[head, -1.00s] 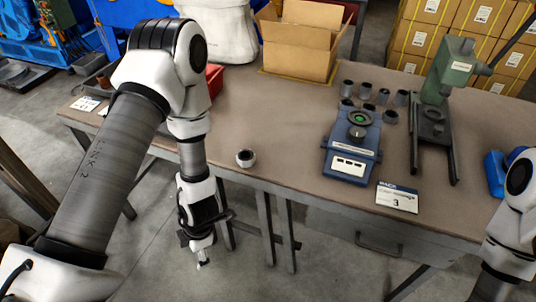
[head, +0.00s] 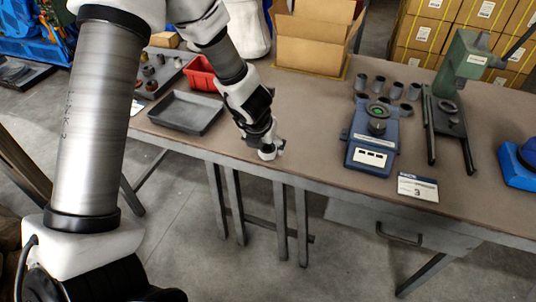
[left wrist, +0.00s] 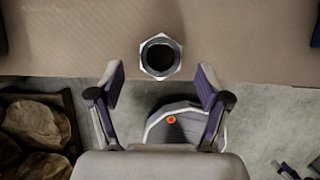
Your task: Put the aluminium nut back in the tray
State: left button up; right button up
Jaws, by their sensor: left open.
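The aluminium nut (left wrist: 176,69) is a silver hexagonal ring. In the left wrist view it lies on the bench near the front edge, ahead of my fingertips and centred between them. My left gripper (left wrist: 160,80) is open, its two fingers apart and not touching the nut. In the head view the left gripper (head: 269,149) points down at the bench's front edge and hides most or all of the nut. An empty grey tray (head: 186,113) lies to its left on the bench. A second dark tray (head: 172,72) with several small parts is behind it. My right gripper is out of view.
A red bin (head: 202,76) stands behind the empty tray. An open cardboard box (head: 312,42) is at the back. A blue device (head: 369,152), several grey cylinders and a green press (head: 462,68) stand to the right. The bench (head: 310,125) is clear right of my gripper.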

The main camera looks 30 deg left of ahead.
pick_arm(q)
jog(key=shift+x, duration=1)
jog(key=shift+w+f, duration=0.15)
jog(key=shift+f, duration=0.1)
jog(key=c, duration=1.4)
jog(key=shift+o, duration=0.2)
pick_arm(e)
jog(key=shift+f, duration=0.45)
pick_arm(q)
jog(key=shift+r, duration=0.15)
notch_tip(320, 180, up, 4)
jog(key=p, duration=0.2)
jog(key=shift+p, duration=0.4)
jog(key=shift+s+d+f+b, duration=0.45)
jog(key=shift+d+f+b, duration=0.1)
jog(key=shift+b, duration=0.4)
jog(key=s+d+r+b, duration=0.2)
jog(key=s+d+b, duration=0.3)
jog(key=s+d, duration=0.4)
jog(key=shift+s+d+b, duration=0.35)
jog(key=shift+d+b, duration=0.05)
jog(key=shift+d, duration=0.7)
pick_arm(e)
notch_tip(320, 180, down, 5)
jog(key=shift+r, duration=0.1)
